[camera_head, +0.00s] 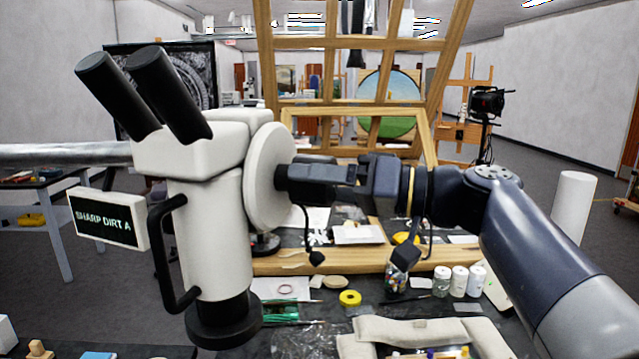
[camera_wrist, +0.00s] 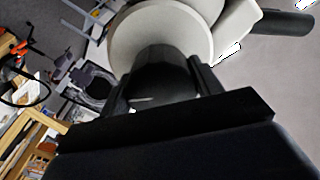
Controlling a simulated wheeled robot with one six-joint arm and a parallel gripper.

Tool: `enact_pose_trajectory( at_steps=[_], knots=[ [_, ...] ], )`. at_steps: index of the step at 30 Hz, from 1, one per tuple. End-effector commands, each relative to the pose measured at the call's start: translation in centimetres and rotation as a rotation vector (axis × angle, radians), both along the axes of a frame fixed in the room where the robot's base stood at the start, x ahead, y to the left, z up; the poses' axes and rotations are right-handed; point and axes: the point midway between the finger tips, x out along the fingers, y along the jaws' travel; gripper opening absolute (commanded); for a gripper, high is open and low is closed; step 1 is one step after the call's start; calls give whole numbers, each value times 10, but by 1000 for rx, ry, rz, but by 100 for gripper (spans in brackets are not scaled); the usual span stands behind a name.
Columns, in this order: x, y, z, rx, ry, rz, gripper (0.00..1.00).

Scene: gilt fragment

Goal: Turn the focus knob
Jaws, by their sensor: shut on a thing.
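A white microscope (camera_head: 210,230) with two black eyepieces stands at the left of the head view. A large pale disc (camera_head: 268,178) is on its right side, with the dark focus knob (camera_head: 284,178) at its centre. My gripper (camera_head: 300,177) reaches in from the right and is shut on the knob. In the wrist view the black knob (camera_wrist: 160,75) sits between the two fingers of my gripper (camera_wrist: 158,88), with the pale disc (camera_wrist: 165,30) just beyond. The knob's end is partly hidden by the fingers.
A wooden easel frame (camera_head: 345,264) stands behind my arm. Below lies a dark table with white-capped bottles (camera_head: 460,281), yellow tape (camera_head: 350,298), a jar (camera_head: 396,277) and a pale cushion (camera_head: 430,335). A black handle (camera_head: 163,255) juts from the microscope's left.

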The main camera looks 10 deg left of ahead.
Motion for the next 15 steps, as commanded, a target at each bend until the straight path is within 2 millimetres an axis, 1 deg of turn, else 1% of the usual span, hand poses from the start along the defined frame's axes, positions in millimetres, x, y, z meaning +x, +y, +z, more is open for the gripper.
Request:
enact_pose_trajectory(
  at_steps=[1,8,15],
  knots=[
    [0,0,0,1,0,0,63],
    [0,0,0,0,-1,1,82],
    [0,0,0,0,-1,0,83]
  ],
)
